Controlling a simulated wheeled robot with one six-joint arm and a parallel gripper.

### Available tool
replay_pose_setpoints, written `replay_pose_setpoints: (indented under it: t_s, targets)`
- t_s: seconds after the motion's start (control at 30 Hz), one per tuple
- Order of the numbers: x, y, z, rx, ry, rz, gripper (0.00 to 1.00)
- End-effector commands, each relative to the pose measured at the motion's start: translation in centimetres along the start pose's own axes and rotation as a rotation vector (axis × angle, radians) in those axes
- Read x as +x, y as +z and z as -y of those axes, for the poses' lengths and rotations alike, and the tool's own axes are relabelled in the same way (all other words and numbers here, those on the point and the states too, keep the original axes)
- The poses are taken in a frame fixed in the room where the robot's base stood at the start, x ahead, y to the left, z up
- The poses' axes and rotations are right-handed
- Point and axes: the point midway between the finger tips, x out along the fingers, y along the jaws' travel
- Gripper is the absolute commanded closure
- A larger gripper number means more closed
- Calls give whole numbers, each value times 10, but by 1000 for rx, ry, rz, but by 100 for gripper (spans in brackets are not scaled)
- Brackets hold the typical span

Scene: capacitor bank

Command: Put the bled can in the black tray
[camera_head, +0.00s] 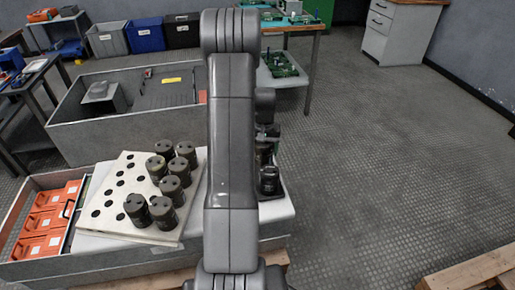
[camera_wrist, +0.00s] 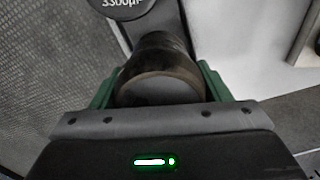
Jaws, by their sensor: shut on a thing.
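My gripper (camera_wrist: 158,88) is shut on a dark can (camera_wrist: 160,62), with a green finger on either side of it. The can's round grey end faces the wrist camera. In the head view my gripper (camera_head: 266,132) is partly hidden behind my arm, above a dark can (camera_head: 269,181) at the right edge of the white-topped bench. A dark edge shows around that can, but I cannot tell whether it is the black tray.
Several dark cans (camera_head: 163,212) stand on a white board with holes (camera_head: 108,222), left of my arm. Orange boxes (camera_head: 43,222) lie in a grey crate at the left. A large grey bin (camera_head: 120,133) stands behind.

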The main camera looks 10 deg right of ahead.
Motion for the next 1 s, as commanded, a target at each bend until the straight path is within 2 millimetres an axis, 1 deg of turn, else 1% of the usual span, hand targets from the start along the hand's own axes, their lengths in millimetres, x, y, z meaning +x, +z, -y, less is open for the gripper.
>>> replay_pose_setpoints:
  t_s: [0.17,0.5,0.6,1.0]
  targets:
    - [9,0,0,-1,0,-1,70]
    - [36,0,0,-1,0,0,70]
    - [41,0,0,-1,0,0,70]
    - [42,0,0,-1,0,-1,70]
